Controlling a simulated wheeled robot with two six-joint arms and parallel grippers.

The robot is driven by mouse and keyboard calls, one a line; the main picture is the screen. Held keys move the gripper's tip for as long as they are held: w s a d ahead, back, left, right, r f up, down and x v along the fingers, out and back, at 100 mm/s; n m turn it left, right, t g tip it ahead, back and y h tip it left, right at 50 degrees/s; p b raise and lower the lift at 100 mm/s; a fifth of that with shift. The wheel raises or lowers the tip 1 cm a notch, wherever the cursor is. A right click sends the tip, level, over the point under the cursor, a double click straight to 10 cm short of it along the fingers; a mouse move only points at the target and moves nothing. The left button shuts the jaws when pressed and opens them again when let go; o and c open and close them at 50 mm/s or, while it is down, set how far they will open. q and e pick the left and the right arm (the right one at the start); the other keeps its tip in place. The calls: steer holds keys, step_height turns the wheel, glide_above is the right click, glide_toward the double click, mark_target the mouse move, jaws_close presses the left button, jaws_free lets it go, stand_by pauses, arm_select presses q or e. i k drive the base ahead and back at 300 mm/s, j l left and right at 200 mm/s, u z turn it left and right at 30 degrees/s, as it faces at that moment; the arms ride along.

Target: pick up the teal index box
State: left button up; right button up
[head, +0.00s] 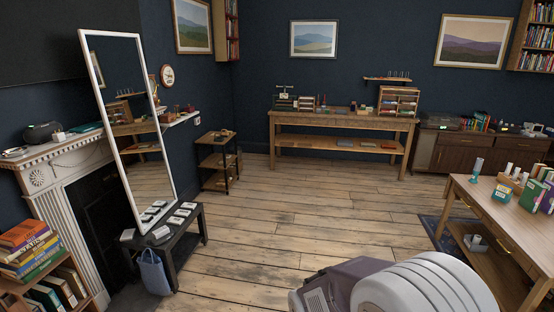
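I cannot surely pick out the teal index box at this size. A small teal-green box (502,194) and a taller green box (532,195) stand on the wooden table at the right edge. A flat teal item (86,128) lies on the mantelpiece at the left. Neither of my grippers shows in the head view.
The wooden table (478,199) at right holds several small items. A workbench (342,121) stands at the back wall. A leaning mirror (133,150), a dark low bench (174,243) and a bookcase fill the left. The wooden floor (285,215) between is clear.

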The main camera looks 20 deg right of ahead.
mark_target(503, 196)
steer(key=i+l+z, duration=0.7)
steer(key=i+z, duration=0.2)
steer(key=i, duration=0.25)
steer(key=i+z, duration=0.45)
steer(key=i, duration=0.15)
steer(key=i+j+z, duration=0.15)
steer(key=i+z, duration=0.3)
steer(key=i, duration=0.2)
steer(key=i+j+z, duration=0.45)
steer(key=i, duration=0.15)
steer(key=i+l+z, duration=0.2)
steer(key=i, duration=0.65)
steer(key=i+z, duration=0.25)
steer(key=i, duration=0.6)
steer(key=i+j+z, duration=0.2)
steer(key=i, duration=0.65)
